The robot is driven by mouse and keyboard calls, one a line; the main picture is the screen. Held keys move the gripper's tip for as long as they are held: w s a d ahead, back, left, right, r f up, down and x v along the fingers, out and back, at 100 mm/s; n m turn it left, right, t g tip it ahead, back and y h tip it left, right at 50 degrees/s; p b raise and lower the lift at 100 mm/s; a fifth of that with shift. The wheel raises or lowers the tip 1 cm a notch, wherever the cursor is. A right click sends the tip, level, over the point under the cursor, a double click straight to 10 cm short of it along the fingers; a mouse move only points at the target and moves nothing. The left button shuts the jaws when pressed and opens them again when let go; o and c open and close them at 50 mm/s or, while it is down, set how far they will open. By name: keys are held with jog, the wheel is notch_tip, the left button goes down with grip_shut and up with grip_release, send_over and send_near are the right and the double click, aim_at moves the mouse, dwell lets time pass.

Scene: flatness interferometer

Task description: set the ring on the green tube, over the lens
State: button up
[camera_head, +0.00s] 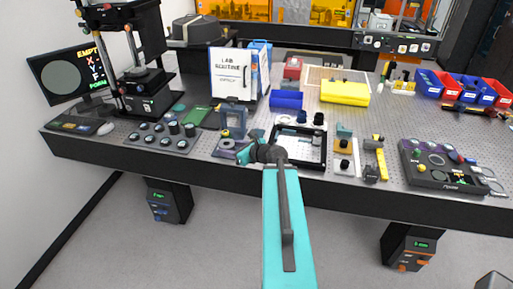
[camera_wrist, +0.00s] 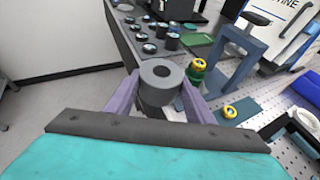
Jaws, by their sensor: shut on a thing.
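A dark grey ring (camera_wrist: 160,76) with a round hole in its top sits between the fingers of my gripper (camera_wrist: 158,92) in the wrist view. The gripper is shut on it, and the ring looks roughly upright. A green tube (camera_wrist: 194,76) with a yellow top stands just beyond and to the right of the ring, apart from it in the picture. I cannot make out the lens.
A blue-grey frame stand (camera_wrist: 236,55) rises close behind and right of the tube. A small yellow-topped piece (camera_wrist: 230,112) lies right of my gripper. Several dark round pieces (camera_head: 174,128) stand to the left. A black-rimmed tray (camera_head: 325,152) is to the right.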

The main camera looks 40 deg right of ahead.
jog(key=w+a+r+n+g+y+b, duration=0.1)
jog(key=w+a+n+y, duration=0.25)
jog(key=a, duration=0.75)
jog(key=w+a+r+n+g+y+b, duration=0.1)
jog(key=w+a+n+g+y, duration=0.2)
jog(key=a, duration=0.9)
jog(key=s+a+f+n+g+y+b, duration=0.1)
jog(key=s+a+f+n+y+b, duration=0.1)
jog(key=a+f+b, duration=0.7)
jog(key=a+n+y+b, duration=0.1)
jog(key=a+b, duration=0.1)
jog(key=a, duration=0.1)
jog(key=shift+s+a+f+g+b, duration=0.2)
jog(key=shift+a+f+g+b, duration=0.1)
jog(key=shift+n+y, duration=0.25)
